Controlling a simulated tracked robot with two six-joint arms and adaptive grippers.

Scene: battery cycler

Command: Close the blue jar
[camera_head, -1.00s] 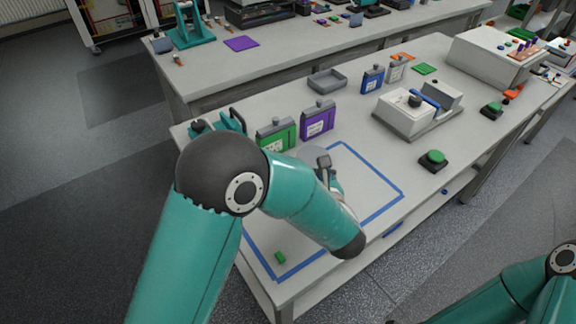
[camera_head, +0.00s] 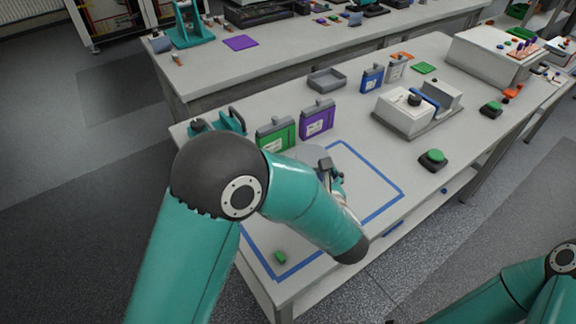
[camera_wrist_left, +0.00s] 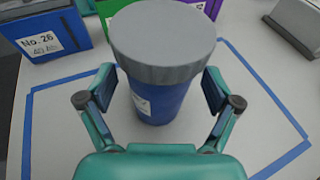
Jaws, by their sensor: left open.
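The blue jar (camera_wrist_left: 160,103) stands upright inside the blue taped outline in the left wrist view. A wide grey lid (camera_wrist_left: 162,35) is on its top and covers the mouth. I cannot tell whether the lid is screwed tight. My left gripper (camera_wrist_left: 158,90) is open, with one finger on each side of the jar body, below the lid. Gaps show between the fingers and the jar. In the head view my left arm hides most of the jar and gripper. My right gripper is out of view.
A blue container (camera_wrist_left: 45,30) labelled No. 26 stands at the upper left in the wrist view. Green (camera_head: 275,135) and purple (camera_head: 317,120) containers stand behind the blue taped outline (camera_head: 380,212). A small green block (camera_head: 280,257) lies near the front. The outline's right part is clear.

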